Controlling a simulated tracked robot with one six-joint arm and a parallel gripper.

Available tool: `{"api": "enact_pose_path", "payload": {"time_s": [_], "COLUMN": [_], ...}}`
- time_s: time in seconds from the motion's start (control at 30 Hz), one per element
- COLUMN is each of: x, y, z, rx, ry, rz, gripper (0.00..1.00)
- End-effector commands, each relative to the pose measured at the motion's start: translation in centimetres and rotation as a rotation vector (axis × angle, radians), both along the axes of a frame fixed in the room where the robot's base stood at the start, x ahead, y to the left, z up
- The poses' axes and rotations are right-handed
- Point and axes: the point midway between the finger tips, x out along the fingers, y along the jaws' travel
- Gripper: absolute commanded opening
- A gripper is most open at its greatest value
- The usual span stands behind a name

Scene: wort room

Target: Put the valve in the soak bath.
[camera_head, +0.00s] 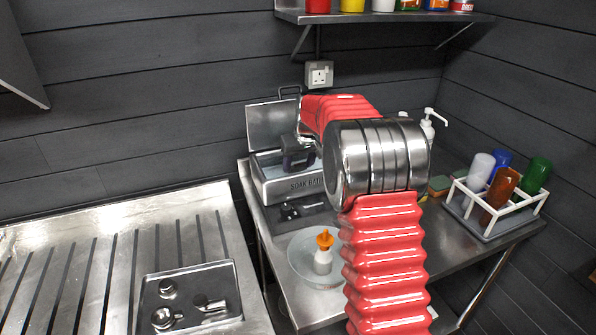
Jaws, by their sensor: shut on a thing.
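The soak bath (292,187) is a steel box with its name on the front, on the right-hand steel table. Its lid (272,124) stands open at the back. My dark gripper (298,165) points down at the bath's opening, behind the front wall, partly hidden by my arm. It is shut on a piece that I take to be the valve; jaws and bath wall hide it, so its shape and whether it touches the bath floor cannot be told.
A tray (150,290) with metal fittings lies on the grooved left drainboard. Another small tray (330,219) with fittings sits before the bath. A round basin (298,262) holds an orange-topped bottle (323,256). A white rack (503,221) holds several bottles at right. A shelf (385,17) hangs above.

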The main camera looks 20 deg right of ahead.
Motion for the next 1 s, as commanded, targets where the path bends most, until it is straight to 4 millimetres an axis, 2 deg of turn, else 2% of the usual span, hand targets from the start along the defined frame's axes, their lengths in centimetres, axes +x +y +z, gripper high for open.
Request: {"api": "enact_pose_path", "payload": {"time_s": [0.13,0.47,0.5,0.77,1.0], "x": [0.0,0.04,0.03,0.03,0.04], "y": [-0.01,0.04,0.05,0.06,0.06], "z": [-1.33,-1.5,-1.59,-1.55,-1.51], "rx": [0.0,0.0,0.0,0.0,0.0], "ry": [-0.001,-0.002,-0.001,-0.001,-0.002], "rz": [0.0,0.001,0.001,0.001,0.001], "gripper": [0.23,0.23,0.5,0.68,0.68]}}
